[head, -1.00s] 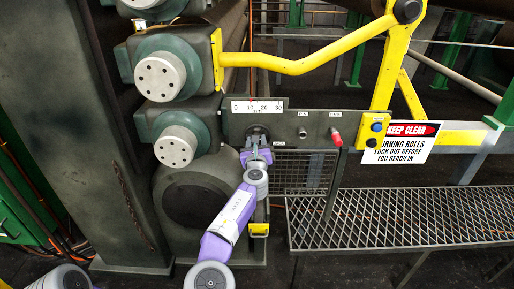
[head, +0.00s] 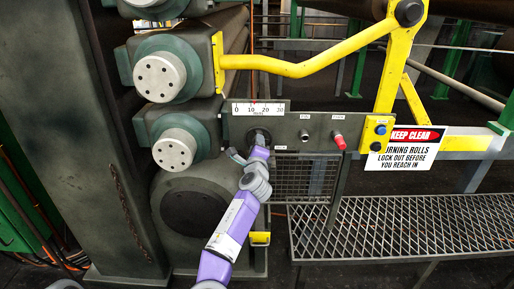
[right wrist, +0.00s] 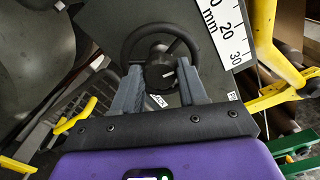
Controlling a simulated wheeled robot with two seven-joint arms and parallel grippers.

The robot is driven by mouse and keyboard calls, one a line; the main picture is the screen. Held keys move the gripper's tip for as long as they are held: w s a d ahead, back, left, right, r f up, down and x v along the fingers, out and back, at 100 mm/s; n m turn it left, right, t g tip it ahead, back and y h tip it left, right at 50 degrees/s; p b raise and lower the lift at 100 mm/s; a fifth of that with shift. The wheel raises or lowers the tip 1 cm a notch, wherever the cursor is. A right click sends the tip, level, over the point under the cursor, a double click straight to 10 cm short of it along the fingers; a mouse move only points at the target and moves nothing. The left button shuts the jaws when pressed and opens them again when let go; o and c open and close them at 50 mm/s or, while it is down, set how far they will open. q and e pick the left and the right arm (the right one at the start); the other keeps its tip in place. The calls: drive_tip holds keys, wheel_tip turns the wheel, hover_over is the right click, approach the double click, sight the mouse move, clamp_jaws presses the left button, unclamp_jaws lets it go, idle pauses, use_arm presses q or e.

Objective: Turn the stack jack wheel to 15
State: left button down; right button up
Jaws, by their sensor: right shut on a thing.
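The stack jack wheel is a black handwheel (right wrist: 133,38) with a round hub (right wrist: 160,74) that has a white mark. It sits on a dark panel (head: 280,122) and is mostly hidden by my gripper in the head view. My right gripper (right wrist: 158,80) is shut on the wheel, its two fingers on either side of the hub; it also shows in the head view (head: 258,143). Above the wheel is a white mm scale (head: 258,109) marked 0 to 30. Its red pointer is near 10; the exact reading is too small to tell. My left gripper is not in view.
Large grey roll ends (head: 159,78) stand at left. A yellow bar (head: 290,67) crosses above. A mesh platform (head: 400,225) lies at lower right.

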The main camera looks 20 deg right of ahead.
drive_tip(key=shift+f+n, duration=0.2)
drive_tip(key=shift+n, duration=7.1)
drive_tip(key=o, duration=1.1)
drive_tip(key=shift+c, duration=0.2)
